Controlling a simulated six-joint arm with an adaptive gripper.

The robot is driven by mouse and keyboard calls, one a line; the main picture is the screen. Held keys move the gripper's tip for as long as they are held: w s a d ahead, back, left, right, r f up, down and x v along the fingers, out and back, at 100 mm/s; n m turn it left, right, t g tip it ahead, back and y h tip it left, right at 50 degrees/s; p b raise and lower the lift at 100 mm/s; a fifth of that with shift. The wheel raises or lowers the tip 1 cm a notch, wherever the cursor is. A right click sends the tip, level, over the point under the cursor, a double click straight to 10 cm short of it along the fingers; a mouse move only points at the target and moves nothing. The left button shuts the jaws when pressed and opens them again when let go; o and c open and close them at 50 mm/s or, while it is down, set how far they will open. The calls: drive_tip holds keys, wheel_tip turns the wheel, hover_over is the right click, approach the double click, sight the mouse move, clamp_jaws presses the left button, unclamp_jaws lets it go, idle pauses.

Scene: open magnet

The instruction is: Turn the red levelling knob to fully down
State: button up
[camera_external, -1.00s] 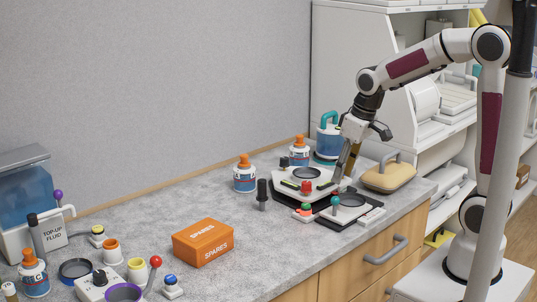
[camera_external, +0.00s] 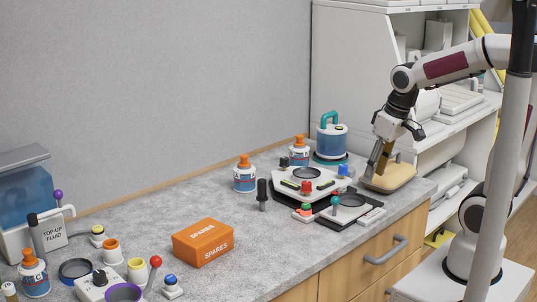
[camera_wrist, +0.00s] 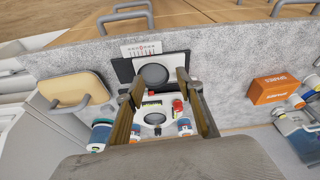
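The red levelling knob (camera_external: 306,187) stands at the front edge of a white levelling plate (camera_external: 325,181) on the bench. It also shows in the wrist view (camera_wrist: 178,106), between my fingers in the picture. A blue knob (camera_external: 343,170) stands at the plate's right corner and a black knob (camera_external: 284,162) at its rear left. The red knob's marking and turn position are too small to tell. My gripper (camera_external: 374,173) is to the right of the plate, by the tan case, apart from the red knob. In the wrist view its fingers (camera_wrist: 154,90) are spread and empty.
A tan handled case (camera_external: 398,178) lies right of the plate. A black tray with a teal ball (camera_external: 335,200) is in front.

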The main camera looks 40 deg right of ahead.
drive_tip(key=s+d+r+m+t, duration=0.1)
drive_tip(key=s+d+r, duration=0.1)
drive_tip(key=s, duration=0.6)
drive_tip(key=shift+s, duration=0.25)
idle(0.4)
drive_tip(key=shift+d, duration=0.1)
drive_tip(key=shift+f, duration=0.1)
idle(0.5)
drive_tip(key=shift+n+g+y, duration=0.4)
drive_tip(key=shift+n+g, duration=0.2)
drive_tip(key=shift+n, duration=0.3)
drive_tip(key=w+a+f, duration=0.1)
drive_tip(key=w, duration=0.5)
drive_tip(key=w+a+f, duration=0.1)
drive_tip(key=w+f, duration=0.1)
drive_tip(key=w, duration=0.4)
drive_tip(key=w+a+f, duration=0.2)
drive_tip(key=w, duration=0.4)
drive_tip(key=shift+w+a, duration=0.1)
drive_tip(key=shift+w, duration=0.15)
drive_tip(key=w+a+r+n+t, duration=0.1)
drive_tip(key=w+r+n, duration=0.1)
drive_tip(key=w, duration=0.4)
drive_tip(key=shift+w+a+y, duration=0.15)
drive_tip(key=shift+w+y, duration=0.15)
drive_tip(key=shift+w, duration=0.1)
